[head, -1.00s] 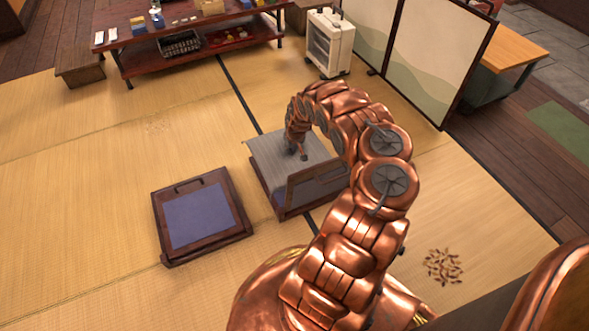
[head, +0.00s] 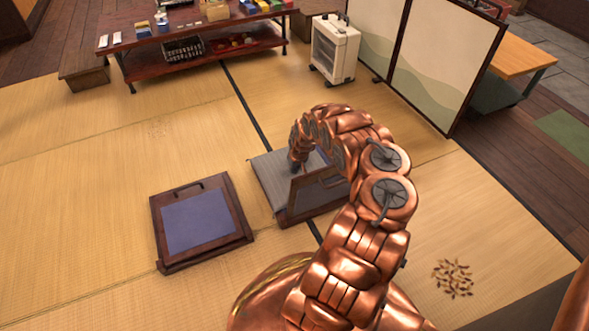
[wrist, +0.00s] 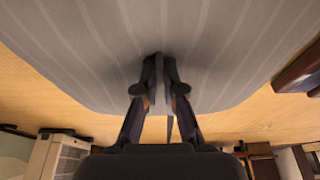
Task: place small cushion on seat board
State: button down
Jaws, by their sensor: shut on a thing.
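The small cushion (head: 268,182), grey with pale stripes, is in my gripper (head: 299,167) in the head view. It overlaps a dark wooden seat board (head: 313,207), covering much of it; I cannot tell whether the cushion rests on it or hangs just above. In the wrist view the cushion (wrist: 90,50) fills the upper part, and my gripper (wrist: 166,62) is shut on its edge. My arm hides the right part of the board.
A second dark wooden board with a blue-violet panel (head: 200,222) lies on the tatami to the left, a narrow gap away. A low table (head: 200,30), white heater (head: 335,48) and folding screen (head: 440,60) stand behind. The left tatami is free.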

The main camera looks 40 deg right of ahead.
jog(key=c, duration=1.3)
grip_release()
jog(key=shift+f, duration=0.1)
